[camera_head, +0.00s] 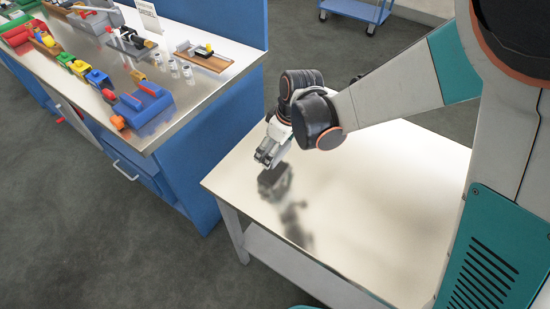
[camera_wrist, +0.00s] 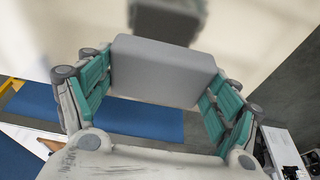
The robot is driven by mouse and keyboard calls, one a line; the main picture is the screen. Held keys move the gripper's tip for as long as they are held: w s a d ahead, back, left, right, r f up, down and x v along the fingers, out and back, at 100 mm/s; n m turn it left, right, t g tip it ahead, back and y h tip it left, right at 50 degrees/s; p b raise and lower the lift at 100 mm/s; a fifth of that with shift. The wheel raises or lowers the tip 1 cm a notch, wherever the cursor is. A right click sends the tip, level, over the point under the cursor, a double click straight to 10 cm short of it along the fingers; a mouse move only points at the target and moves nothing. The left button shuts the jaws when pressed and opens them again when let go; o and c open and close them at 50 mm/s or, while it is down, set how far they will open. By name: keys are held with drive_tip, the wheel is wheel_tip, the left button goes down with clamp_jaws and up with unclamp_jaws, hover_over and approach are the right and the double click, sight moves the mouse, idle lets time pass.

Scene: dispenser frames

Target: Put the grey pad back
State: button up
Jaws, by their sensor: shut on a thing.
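The grey pad (camera_wrist: 165,70) is a smooth grey block in the middle of the wrist view, gripped between the teal finger pads of my gripper (camera_wrist: 160,88). In the head view my gripper (camera_head: 267,158) hangs above the left part of the pale table. I cannot clearly make out the pad there, as it is small and mixed with the fingers. A dark reflection lies on the glossy tabletop below, so the pad appears to be held clear of the surface.
The pale table (camera_head: 385,235) is otherwise bare. To its left stands a blue bench (camera_head: 190,105) with a metal top, holding several coloured dispenser frames, a blue one (camera_head: 145,103), small clear jars (camera_head: 180,69) and a wooden tray (camera_head: 205,58). A blue cart (camera_head: 355,9) stands at the back.

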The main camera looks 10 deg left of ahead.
drive_tip(key=shift+f+b, duration=1.35)
drive_tip(key=shift+f, duration=0.75)
drive_tip(key=shift+f, duration=0.2)
drive_tip(key=o, duration=1)
drive_tip(key=shift+o, duration=0.2)
drive_tip(key=shift+r, duration=0.15)
drive_tip(key=p+v, duration=0.4)
drive_tip(key=v, duration=0.8)
drive_tip(key=shift+s+r, duration=0.1)
drive_tip(key=shift+r, duration=0.05)
